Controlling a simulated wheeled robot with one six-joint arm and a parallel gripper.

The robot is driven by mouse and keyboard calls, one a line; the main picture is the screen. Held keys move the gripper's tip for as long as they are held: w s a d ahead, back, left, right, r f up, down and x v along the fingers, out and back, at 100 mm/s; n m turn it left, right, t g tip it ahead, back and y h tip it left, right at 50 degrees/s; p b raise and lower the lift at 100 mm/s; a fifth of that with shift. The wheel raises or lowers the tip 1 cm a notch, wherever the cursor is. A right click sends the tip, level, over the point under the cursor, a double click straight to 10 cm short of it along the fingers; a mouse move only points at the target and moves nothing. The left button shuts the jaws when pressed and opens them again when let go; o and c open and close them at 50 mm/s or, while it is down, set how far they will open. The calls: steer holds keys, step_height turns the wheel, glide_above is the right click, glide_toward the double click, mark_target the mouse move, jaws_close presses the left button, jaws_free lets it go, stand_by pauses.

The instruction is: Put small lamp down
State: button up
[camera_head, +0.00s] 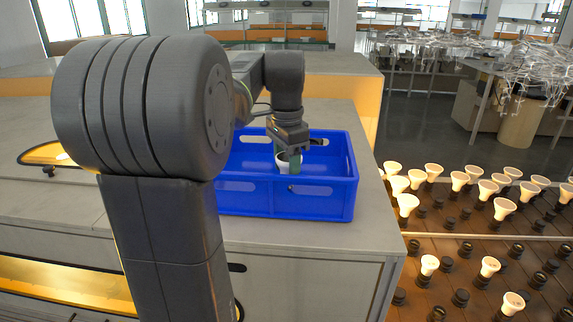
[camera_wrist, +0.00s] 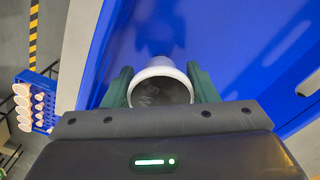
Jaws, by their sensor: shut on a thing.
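The small lamp (camera_wrist: 158,88) is white with a dark grey round end bearing faint lettering. It sits between the green fingers of my gripper (camera_wrist: 160,87) in the wrist view, and the fingers are shut on it. In the head view the lamp (camera_head: 287,163) hangs from my gripper (camera_head: 290,160) inside the blue crate (camera_head: 285,200). The lamp's lower part is partly hidden by the crate's front wall. I cannot tell whether it touches the crate floor. The crate's visible floor looks bare around it.
The crate stands on a grey counter (camera_head: 330,110). To the right is a rack (camera_head: 480,260) with several lit lamps and dark sockets. A blue tray of lamps (camera_wrist: 36,100) shows at the left of the wrist view, near a yellow-black floor strip (camera_wrist: 33,38).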

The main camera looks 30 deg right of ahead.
steer(key=shift+f, duration=0.15)
steer(key=o, duration=1)
step_height(320, 180, up, 12)
steer(key=shift+r, duration=0.2)
